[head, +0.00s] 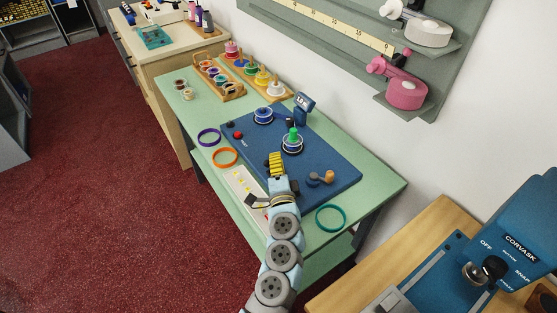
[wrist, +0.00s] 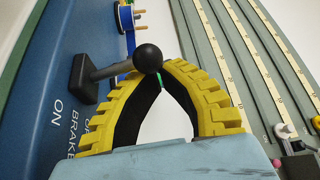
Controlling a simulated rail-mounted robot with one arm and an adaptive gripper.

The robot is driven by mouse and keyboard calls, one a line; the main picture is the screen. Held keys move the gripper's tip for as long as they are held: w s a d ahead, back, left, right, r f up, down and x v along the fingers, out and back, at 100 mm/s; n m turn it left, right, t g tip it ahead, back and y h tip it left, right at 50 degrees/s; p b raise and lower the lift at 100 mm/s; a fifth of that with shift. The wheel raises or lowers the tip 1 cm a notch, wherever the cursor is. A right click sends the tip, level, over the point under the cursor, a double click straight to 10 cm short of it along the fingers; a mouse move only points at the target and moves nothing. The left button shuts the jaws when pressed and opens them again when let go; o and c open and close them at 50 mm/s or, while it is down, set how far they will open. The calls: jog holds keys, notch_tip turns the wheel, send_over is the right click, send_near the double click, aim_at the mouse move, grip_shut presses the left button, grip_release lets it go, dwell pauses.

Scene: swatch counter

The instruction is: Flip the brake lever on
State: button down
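The brake lever shows in the wrist view as a grey shaft on a dark square base, with a black ball knob (wrist: 148,58) at its end. The base sits on the blue panel (wrist: 35,75) beside white lettering reading ON, BRAKE and a partly hidden OFF. In the head view my gripper (head: 275,156) is over the blue board (head: 331,155), and I cannot make out the lever.
The board carries spools, a red button (head: 238,135), a small display (head: 304,102) and an orange-knobbed crank (head: 327,176). Purple, orange and teal rings (head: 330,218) lie on the green table (head: 375,185). A wall rack (head: 440,60) stands behind; a blue machine (head: 515,240) is at right.

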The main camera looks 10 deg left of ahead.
notch_tip(320, 180, up, 10)
dwell(0.7)
dwell(0.4)
jog(key=shift+d+r, duration=0.1)
